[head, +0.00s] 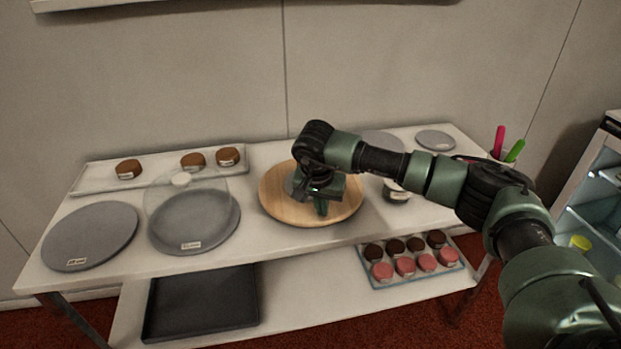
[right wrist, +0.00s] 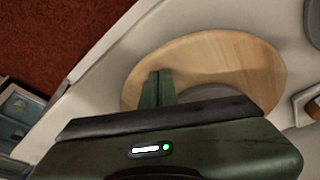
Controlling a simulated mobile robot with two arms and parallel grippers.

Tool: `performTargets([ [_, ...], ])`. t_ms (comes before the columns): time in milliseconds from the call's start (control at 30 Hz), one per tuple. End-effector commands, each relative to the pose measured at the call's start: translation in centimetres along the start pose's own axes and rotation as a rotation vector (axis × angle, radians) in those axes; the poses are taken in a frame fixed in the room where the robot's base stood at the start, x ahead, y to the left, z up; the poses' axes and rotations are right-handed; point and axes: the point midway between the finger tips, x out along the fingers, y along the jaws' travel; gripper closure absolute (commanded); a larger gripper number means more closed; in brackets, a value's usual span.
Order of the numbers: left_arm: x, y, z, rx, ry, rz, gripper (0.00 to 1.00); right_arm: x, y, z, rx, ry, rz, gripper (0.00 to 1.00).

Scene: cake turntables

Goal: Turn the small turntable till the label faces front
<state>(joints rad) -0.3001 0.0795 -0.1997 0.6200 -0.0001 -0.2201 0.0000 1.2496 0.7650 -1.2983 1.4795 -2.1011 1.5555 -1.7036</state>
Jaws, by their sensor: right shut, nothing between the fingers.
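My right gripper (head: 321,205) points down over a round wooden board (head: 342,212). Its fingers are together and empty in the right wrist view (right wrist: 157,88). A grey disc (right wrist: 212,93) lies on the wooden board, partly hidden by the gripper body; no label shows on its visible part. I cannot tell whether the fingertips touch the disc or the board. Other grey round turntables stand at the left (head: 100,225), under a clear dome (head: 195,237) and at the back right (head: 435,140). The two left ones show front labels. My left gripper is out of view.
A white tray (head: 105,176) with several brown cakes lies at the back left. A cup with pink and green handles (head: 515,151) stands at the right end. The lower shelf holds a dark tray (head: 203,302) and a tray of small cakes (head: 372,281).

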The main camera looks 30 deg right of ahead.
Motion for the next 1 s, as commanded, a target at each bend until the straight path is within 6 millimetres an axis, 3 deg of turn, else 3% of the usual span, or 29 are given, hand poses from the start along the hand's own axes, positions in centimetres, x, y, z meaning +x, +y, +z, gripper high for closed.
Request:
performTargets([
  [200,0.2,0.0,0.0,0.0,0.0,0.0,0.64,-0.3,-2.1,1.1,-0.001,0.0,-0.001,1.0],
  [567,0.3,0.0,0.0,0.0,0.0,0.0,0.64,-0.3,-2.4,1.2,0.0,0.0,0.0,1.0],
  [833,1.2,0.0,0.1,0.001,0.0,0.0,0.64,-0.4,-5.9,1.7,-0.001,0.0,-0.001,1.0],
  [1000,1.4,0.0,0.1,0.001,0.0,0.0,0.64,-0.5,-6.9,1.8,0.0,0.0,0.0,1.0],
])
